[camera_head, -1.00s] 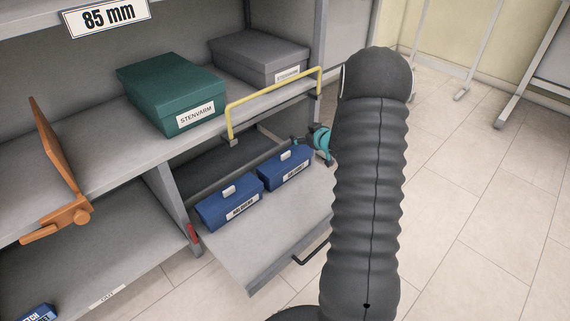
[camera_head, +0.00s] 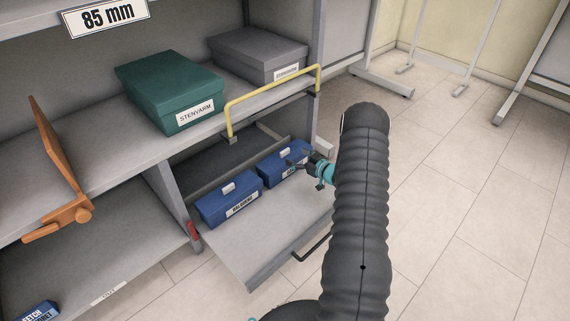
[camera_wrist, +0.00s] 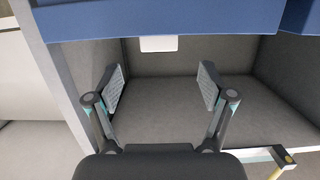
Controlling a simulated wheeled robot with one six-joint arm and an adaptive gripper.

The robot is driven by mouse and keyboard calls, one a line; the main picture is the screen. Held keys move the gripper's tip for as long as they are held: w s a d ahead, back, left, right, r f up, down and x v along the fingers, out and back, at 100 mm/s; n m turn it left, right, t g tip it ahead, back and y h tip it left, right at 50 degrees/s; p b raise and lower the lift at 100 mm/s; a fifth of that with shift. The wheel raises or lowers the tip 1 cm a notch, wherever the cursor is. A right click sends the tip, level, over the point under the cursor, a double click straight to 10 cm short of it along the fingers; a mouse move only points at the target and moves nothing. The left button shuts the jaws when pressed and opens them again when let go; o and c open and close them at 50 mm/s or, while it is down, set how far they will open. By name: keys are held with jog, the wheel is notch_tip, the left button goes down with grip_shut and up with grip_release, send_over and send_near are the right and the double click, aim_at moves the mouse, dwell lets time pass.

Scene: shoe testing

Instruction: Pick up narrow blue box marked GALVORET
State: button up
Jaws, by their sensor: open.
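Two narrow blue boxes with white tabs and white labels stand side by side on the pulled-out shelf. The right blue box (camera_head: 272,172) has its label partly covered by my gripper (camera_head: 303,160); the left blue box (camera_head: 222,206) has a label too small to read surely. I cannot tell for certain which one says GALVORET. In the wrist view, a blue box (camera_wrist: 200,18) spans the top with its white tab (camera_wrist: 158,43) between and beyond my open, empty fingers (camera_wrist: 160,82). The other blue box (camera_wrist: 302,15) shows at the upper right corner there.
The pulled-out shelf (camera_head: 262,255) has bare room in front of the boxes. A yellow rail (camera_head: 272,88) stands above it. Green (camera_head: 170,88) and grey (camera_head: 258,55) STENVARM boxes sit on the shelf above. An orange bracket (camera_head: 60,170) stands at left.

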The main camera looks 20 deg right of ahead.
aim_at(286, 151)
jog(key=shift+x, duration=3.8)
jog(key=shift+d, duration=0.1)
grip_shut()
